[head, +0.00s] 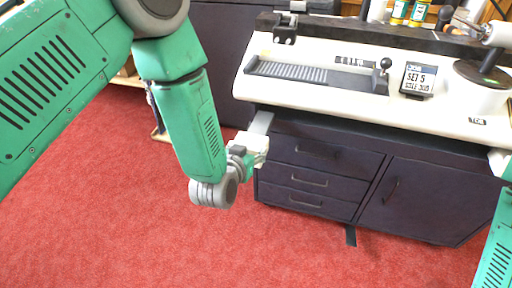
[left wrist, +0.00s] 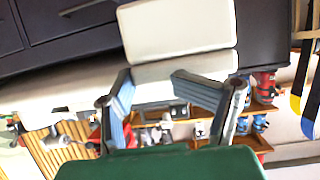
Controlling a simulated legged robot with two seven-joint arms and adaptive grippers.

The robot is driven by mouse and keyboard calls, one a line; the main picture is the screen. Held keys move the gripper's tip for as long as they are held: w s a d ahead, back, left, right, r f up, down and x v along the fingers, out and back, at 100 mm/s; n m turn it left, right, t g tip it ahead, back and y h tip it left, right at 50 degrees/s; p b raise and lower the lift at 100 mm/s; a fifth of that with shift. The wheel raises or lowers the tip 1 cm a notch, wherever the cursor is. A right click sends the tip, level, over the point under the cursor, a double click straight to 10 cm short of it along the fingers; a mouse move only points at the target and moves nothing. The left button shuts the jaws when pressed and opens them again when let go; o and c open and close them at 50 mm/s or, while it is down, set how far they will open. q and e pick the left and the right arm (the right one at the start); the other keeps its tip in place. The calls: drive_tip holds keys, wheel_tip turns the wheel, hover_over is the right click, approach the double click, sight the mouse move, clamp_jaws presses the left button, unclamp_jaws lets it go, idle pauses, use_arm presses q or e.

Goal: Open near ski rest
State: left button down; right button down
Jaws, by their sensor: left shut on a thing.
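The near ski rest appears to be the pale grey bar (head: 262,122) at the left front corner of the bench, just under the white top. My left gripper (head: 252,150) is at its lower end, beside the drawers. My right gripper is out of view.
The bench (head: 300,92) has a white top with a ribbed tray, a black-knobbed lever and a "SET 5" display (head: 418,80). Below are dark drawers (head: 315,168) and a cupboard door (head: 415,200). Red carpet (head: 120,220) lies open in front and left.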

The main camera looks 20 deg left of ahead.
use_arm(q)
drive_tip(key=shift+w+a+r+y, duration=0.1)
drive_tip(key=shift+w+a+y, duration=0.1)
drive_tip(key=shift+a, duration=0.4)
drive_tip(key=shift+w+a+r+y, duration=0.1)
drive_tip(key=shift+w+a+y, duration=0.1)
drive_tip(key=shift+a, duration=0.35)
drive_tip(key=c, duration=1.1)
unclamp_jaws()
drive_tip(key=o, duration=0.7)
drive_tip(key=shift+s+a, duration=0.1)
drive_tip(key=shift+a, duration=0.1)
drive_tip(key=o, duration=0.4)
drive_tip(key=shift+a, duration=0.2)
drive_tip(key=shift+a+f, duration=0.2)
drive_tip(key=shift+s+d, duration=0.1)
drive_tip(key=shift+d, duration=0.15)
drive_tip(key=v, duration=1.1)
drive_tip(key=shift+s, duration=0.45)
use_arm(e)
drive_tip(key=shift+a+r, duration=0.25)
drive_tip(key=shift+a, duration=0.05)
